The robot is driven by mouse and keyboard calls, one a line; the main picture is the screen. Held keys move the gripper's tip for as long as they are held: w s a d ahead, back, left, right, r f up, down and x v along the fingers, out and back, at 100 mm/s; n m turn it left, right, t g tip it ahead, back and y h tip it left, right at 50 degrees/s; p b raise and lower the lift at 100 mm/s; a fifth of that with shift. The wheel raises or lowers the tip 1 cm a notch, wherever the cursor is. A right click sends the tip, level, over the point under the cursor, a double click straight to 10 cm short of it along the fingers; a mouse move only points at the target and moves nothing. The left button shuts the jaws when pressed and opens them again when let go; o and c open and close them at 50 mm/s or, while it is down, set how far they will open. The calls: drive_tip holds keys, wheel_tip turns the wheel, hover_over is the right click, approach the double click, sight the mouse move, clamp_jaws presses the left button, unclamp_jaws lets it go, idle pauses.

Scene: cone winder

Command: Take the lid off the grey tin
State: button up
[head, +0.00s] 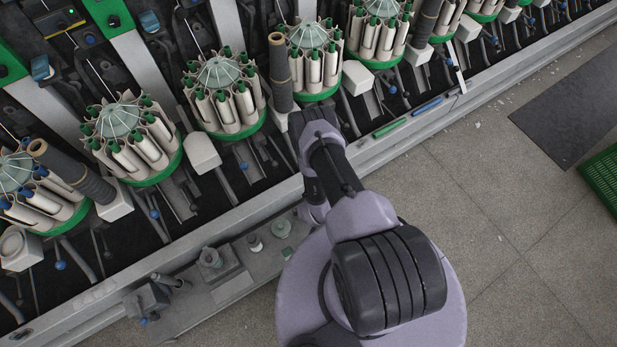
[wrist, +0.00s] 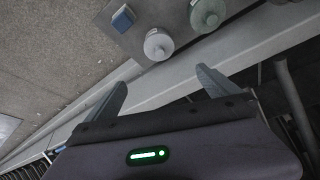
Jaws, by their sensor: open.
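The wrist view shows a pale round knobbed piece (wrist: 158,47) and a greenish-grey round knobbed one (wrist: 207,15); I cannot tell which of these, if either, is the tin. My gripper (wrist: 162,80) is open and empty, its fingers apart from both. In the head view its fingertips are not clear.
Winding units with pale tubes in green rings (head: 225,95) line the machine behind the ledge. A dark cone (head: 280,72) stands close to my arm. Green and blue pens (head: 427,106) lie on the machine's rail (head: 450,108). A blue block (wrist: 122,18) sits near the round pieces.

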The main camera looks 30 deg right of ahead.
drive_tip(key=b+x, duration=0.2)
drive_tip(key=x, duration=0.1)
drive_tip(key=s+b+x, duration=0.1)
drive_tip(key=b+x, duration=0.1)
drive_tip(key=x, duration=0.1)
drive_tip(key=b+x, duration=0.2)
drive_tip(key=x, duration=0.1)
drive_tip(key=shift+s+a+f, duration=0.1)
drive_tip(key=shift+a+f, duration=0.2)
drive_tip(key=shift+f, duration=0.25)
drive_tip(key=b+x, duration=0.1)
drive_tip(key=x, duration=0.1)
drive_tip(key=b+x, duration=0.2)
drive_tip(key=x, duration=0.1)
drive_tip(key=b+x, duration=0.2)
drive_tip(key=shift+w+d+f, duration=0.1)
drive_tip(key=shift+w+f, duration=0.1)
drive_tip(key=shift+w, duration=0.3)
drive_tip(key=shift+r, duration=0.15)
drive_tip(key=shift+c, duration=0.4)
drive_tip(key=c, duration=1.3)
